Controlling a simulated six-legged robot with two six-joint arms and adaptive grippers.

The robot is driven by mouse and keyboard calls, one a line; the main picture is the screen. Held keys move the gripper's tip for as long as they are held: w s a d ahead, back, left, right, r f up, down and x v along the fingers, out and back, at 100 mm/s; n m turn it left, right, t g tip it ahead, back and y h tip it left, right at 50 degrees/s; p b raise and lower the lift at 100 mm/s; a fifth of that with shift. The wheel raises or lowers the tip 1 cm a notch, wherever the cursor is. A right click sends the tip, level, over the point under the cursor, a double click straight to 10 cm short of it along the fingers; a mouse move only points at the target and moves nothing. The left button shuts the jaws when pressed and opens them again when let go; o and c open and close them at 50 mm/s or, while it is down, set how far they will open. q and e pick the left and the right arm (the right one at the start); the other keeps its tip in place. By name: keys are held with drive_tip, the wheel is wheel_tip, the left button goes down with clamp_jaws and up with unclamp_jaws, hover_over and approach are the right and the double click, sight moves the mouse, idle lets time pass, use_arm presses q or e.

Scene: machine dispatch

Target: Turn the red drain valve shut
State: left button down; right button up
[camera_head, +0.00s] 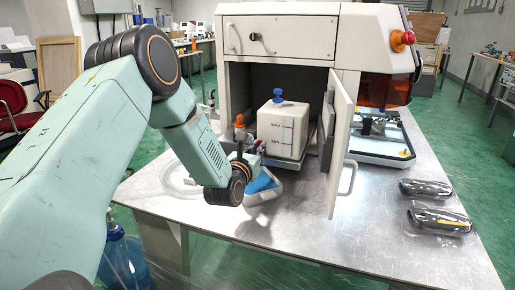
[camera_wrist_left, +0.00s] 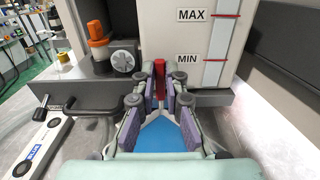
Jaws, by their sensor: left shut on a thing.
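The red drain valve (camera_wrist_left: 160,82) is a narrow red handle standing upright at the foot of a white tank (camera_wrist_left: 190,60), seen in the left wrist view. My left gripper (camera_wrist_left: 161,90) has its two fingers on either side of the handle and is shut on it. The head view also shows my left gripper (camera_head: 250,162) in front of the white tank (camera_head: 281,127), where the valve is hidden. The tank has MAX and MIN marks and a blue cap (camera_head: 278,95). My right gripper is not in view.
An orange-topped fitting (camera_wrist_left: 98,36) stands left of the valve. The open cabinet door (camera_head: 341,140) stands right of the tank. Two dark wrapped items (camera_head: 426,188) lie at the table's right. The table's front middle is clear.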

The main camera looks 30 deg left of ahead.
use_arm(q)
drive_tip(key=m, duration=0.1)
drive_tip(key=d+m+b, duration=0.1)
drive_tip(key=m, duration=0.1)
drive_tip(key=m+b, duration=0.1)
drive_tip(key=shift+w+d+f+m, duration=0.15)
drive_tip(key=shift+w+d+m, duration=0.1)
drive_tip(key=shift+m, duration=0.15)
drive_tip(key=m, duration=0.3)
drive_tip(key=d+f+m+b, duration=0.1)
drive_tip(key=shift+w+m, duration=0.1)
drive_tip(key=shift+m, duration=0.2)
drive_tip(key=m, duration=0.3)
drive_tip(key=f+m, duration=0.1)
drive_tip(key=shift+d+b, duration=0.35)
drive_tip(key=shift+b, duration=0.05)
drive_tip(key=shift+w+d+f+m, duration=0.1)
drive_tip(key=shift+f+m, duration=0.2)
drive_tip(key=shift+m, duration=0.8)
drive_tip(key=shift+f+m, duration=0.3)
drive_tip(key=shift+m, duration=0.8)
drive_tip(key=c, duration=1.4)
unclamp_jaws()
drive_tip(key=shift+f, duration=0.1)
